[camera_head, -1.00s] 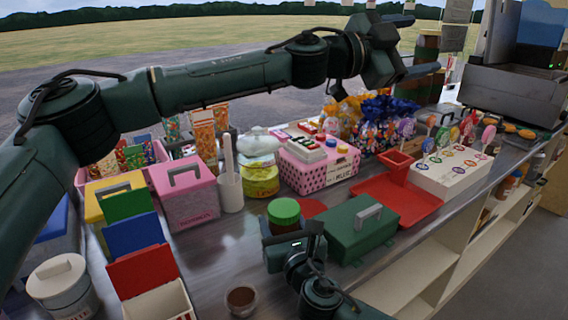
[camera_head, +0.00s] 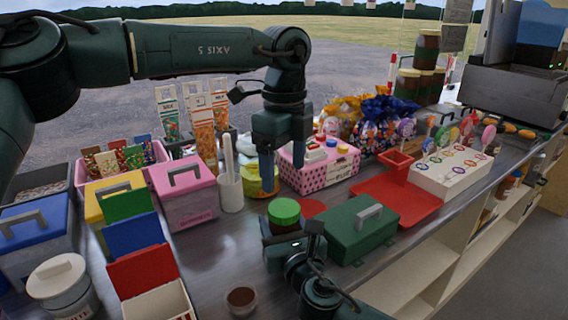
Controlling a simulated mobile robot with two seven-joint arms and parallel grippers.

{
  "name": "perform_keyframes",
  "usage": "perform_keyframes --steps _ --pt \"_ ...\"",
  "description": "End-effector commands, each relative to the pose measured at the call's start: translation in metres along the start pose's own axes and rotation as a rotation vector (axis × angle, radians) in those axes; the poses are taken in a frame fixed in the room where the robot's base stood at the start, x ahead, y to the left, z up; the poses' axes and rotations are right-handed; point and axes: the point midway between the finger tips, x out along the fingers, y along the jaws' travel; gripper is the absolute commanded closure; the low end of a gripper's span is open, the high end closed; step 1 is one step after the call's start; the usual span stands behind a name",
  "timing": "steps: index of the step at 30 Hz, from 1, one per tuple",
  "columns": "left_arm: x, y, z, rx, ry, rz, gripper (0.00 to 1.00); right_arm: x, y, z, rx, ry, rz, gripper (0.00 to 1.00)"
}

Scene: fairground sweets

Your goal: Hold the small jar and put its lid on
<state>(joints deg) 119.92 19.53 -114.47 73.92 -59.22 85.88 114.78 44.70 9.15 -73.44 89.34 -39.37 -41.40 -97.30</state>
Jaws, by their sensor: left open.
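A small jar with dark brown contents (camera_head: 285,228) stands on the counter at my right gripper (camera_head: 291,243). A round green lid (camera_head: 284,209) covers its top; I cannot tell how firmly it sits. My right gripper is beside the jar, low at the front, and partly hides it; whether its fingers close on the jar is unclear. My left gripper (camera_head: 282,172) is open, pointing down, behind and above the green lid, in front of a yellow jar (camera_head: 252,181) that it partly hides. It holds nothing that I can see.
A green toolbox (camera_head: 360,232) with a grey handle stands right of the small jar, with a red tray (camera_head: 408,208) behind it. A pink dotted box (camera_head: 322,168) is close to my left gripper. A small brown cup (camera_head: 241,300) stands in front. Bare counter lies left of the small jar.

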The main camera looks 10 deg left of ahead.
Motion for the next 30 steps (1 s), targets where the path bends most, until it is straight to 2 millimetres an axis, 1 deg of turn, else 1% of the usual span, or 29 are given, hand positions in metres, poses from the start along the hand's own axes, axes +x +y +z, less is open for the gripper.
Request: perform_keyframes --steps 9,13,17,24,30 --pt "0.0 0.001 0.001 -0.003 -0.005 0.003 0.25 0.0 0.0 -0.001 0.0 0.001 0.0 1.0" --pt "0.006 0.001 0.001 -0.003 -0.004 0.004 0.25 0.0 0.0 -0.001 0.0 0.001 0.0 1.0" --pt "0.023 0.001 0.001 -0.002 -0.004 0.006 0.25 0.0 0.0 -0.001 0.0 0.001 0.0 1.0" --pt "0.06 0.001 0.001 -0.002 -0.003 0.005 0.25 0.0 0.0 -0.001 0.0 0.001 0.0 1.0" --pt "0.077 0.001 0.001 -0.002 -0.003 0.004 0.25 0.0 0.0 -0.001 0.0 0.002 0.0 1.0"
